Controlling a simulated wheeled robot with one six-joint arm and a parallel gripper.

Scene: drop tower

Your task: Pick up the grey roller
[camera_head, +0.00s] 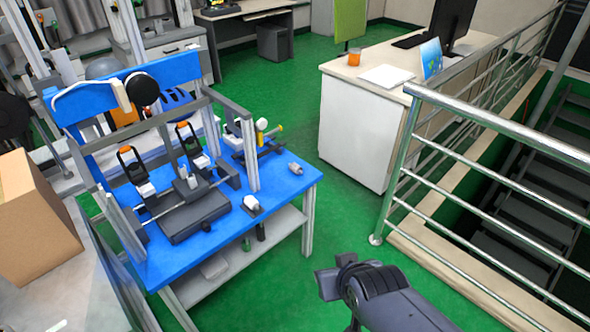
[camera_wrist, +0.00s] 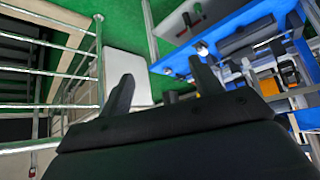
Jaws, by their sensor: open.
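The grey roller (camera_head: 295,168) is a small grey cylinder. It lies on its side near the right edge of the blue workbench (camera_head: 283,196) in the head view. My gripper (camera_head: 328,279) is at the lower middle of the head view, out over the green floor and apart from the bench. Its two dark fingers also show in the wrist view (camera_wrist: 165,80), spread with nothing between them.
A grey frame fixture (camera_head: 250,158) with black-and-orange clamps stands on the bench, left of the roller. A small dark block with a light top (camera_head: 252,204) sits near the front edge. A white cabinet (camera_head: 360,135) and metal railing (camera_head: 480,118) stand right. Green floor between is clear.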

